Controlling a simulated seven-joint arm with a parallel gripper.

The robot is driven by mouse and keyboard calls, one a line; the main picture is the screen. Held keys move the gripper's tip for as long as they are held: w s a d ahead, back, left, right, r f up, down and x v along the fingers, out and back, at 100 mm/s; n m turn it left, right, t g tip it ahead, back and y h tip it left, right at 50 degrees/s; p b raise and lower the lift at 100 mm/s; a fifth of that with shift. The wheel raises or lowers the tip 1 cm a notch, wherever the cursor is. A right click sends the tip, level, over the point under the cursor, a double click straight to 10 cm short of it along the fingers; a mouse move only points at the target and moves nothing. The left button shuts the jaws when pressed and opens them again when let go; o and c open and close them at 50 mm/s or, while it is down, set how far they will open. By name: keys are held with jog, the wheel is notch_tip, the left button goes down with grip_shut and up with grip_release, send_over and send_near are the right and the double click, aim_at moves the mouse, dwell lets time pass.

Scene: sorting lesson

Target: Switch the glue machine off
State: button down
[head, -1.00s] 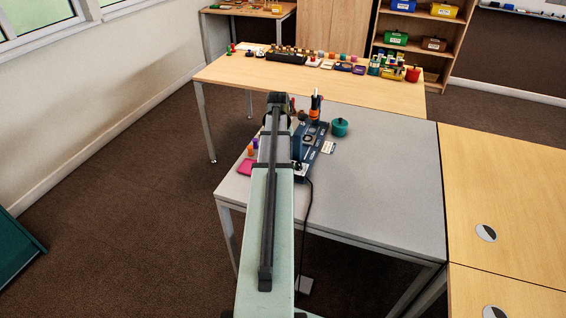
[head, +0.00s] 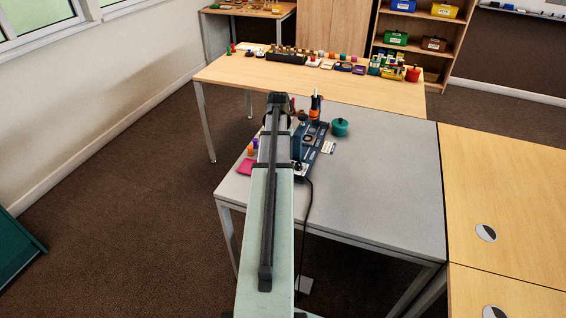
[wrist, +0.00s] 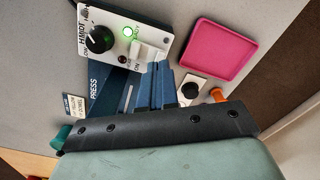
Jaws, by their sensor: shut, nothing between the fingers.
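The glue machine (head: 316,148) is a long dark blue unit on the grey table, partly hidden behind my arm in the head view. In the wrist view its white control panel (wrist: 113,28) has a black knob (wrist: 99,39), a lit green lamp (wrist: 128,32) and a small dark red lamp. A pale switch (wrist: 147,52) sits beside these, with the word ON near it. My gripper (wrist: 155,68) is shut and empty, its fingertips at or very close to the switch. Whether they touch it I cannot tell.
A pink tray (wrist: 221,48) lies beside the machine. A small plate with a black knob (wrist: 190,90) and orange and purple items are near my gripper. A teal pot (head: 340,127) stands right of the machine. A black cable (head: 306,215) hangs off the front edge. The table's right side is clear.

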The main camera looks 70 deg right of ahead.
jog(key=shift+f, duration=1)
jog(key=shift+r, duration=0.1)
dwell(0.4)
notch_tip(320, 180, up, 8)
dwell(1.0)
dwell(0.5)
